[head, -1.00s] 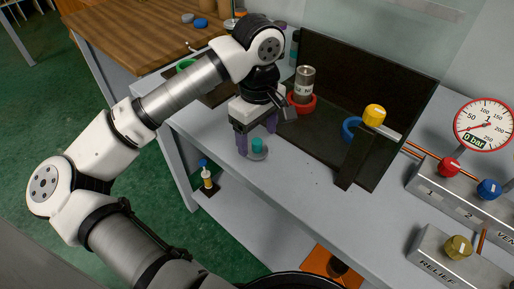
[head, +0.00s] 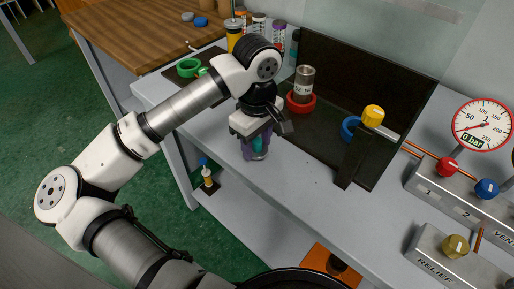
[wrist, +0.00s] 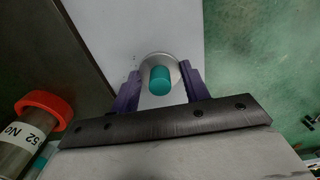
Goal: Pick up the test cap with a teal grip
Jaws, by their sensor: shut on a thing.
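The test cap has a teal grip (wrist: 160,79) on a round grey metal base (wrist: 152,59). It stands near the front edge of the grey bench, and its teal grip (head: 258,144) shows partly between my fingers in the head view. My gripper (head: 257,148) points down over it, with purple fingers. In the wrist view my gripper (wrist: 160,90) has one finger on each side of the teal grip, shut on the cap. The cap's base appears to rest on the bench top; any small gap under it cannot be told.
A metal cylinder (head: 304,82) stands in a red ring (head: 301,103) on the black tray behind. A blue ring (head: 350,128) and yellow knob (head: 373,115) are to the right. Gauge (head: 483,124) and valve knobs lie far right. The bench between is clear.

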